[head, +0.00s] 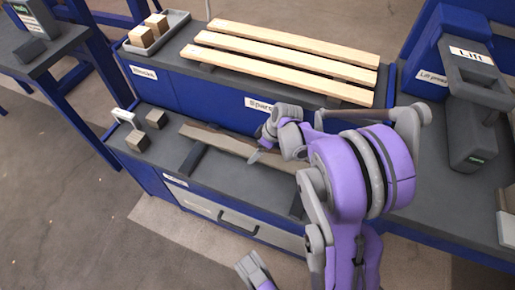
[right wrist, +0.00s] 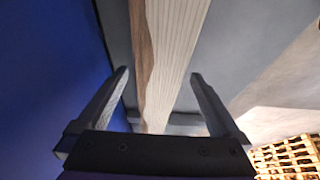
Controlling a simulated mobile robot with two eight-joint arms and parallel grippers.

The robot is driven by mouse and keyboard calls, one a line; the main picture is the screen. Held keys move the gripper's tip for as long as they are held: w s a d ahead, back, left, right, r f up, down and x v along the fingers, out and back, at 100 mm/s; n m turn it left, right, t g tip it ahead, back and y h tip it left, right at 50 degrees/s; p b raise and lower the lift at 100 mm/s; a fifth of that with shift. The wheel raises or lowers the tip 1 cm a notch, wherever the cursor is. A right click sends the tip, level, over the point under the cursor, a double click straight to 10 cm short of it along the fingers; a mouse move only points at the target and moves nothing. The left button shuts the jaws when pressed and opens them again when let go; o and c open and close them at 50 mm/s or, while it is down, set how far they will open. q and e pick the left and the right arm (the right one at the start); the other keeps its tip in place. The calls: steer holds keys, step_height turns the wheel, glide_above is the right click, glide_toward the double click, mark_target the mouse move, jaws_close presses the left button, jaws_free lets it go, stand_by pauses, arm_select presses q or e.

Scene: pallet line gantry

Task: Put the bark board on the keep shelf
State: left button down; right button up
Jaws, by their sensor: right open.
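The bark board (head: 212,136) is a pale plank with a brown bark edge, lying across dark supports on the lower grey bench top. My right arm covers its right part in the head view. My right gripper (head: 262,150) is over the board, open. In the right wrist view, the open right gripper (right wrist: 160,90) has one finger to each side of the bark board (right wrist: 172,60), with no grip on it. A grey gripper end, apparently my left gripper (head: 252,268), shows at the bottom; its jaw state is unclear. I cannot make out a label naming the keep shelf.
Several pale slats (head: 280,53) lie on the raised shelf behind the board. A tray (head: 170,32) with wooden blocks stands at the back left. A lift press control (head: 472,115) stands at the right. A drawer handle (head: 238,224) faces the front.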

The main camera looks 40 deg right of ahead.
steer(key=p+v, duration=0.4)
steer(key=v, duration=0.8)
steer(key=s+a+m+h, duration=0.1)
steer(key=s+a+m, duration=0.1)
steer(key=s+a, duration=0.5)
steer(key=s+a+m+h, duration=0.1)
steer(key=s+a+m, duration=0.2)
steer(key=s+a, duration=0.4)
steer(key=a, duration=0.5)
steer(key=shift+s+r, duration=0.2)
steer(key=shift+s, duration=0.05)
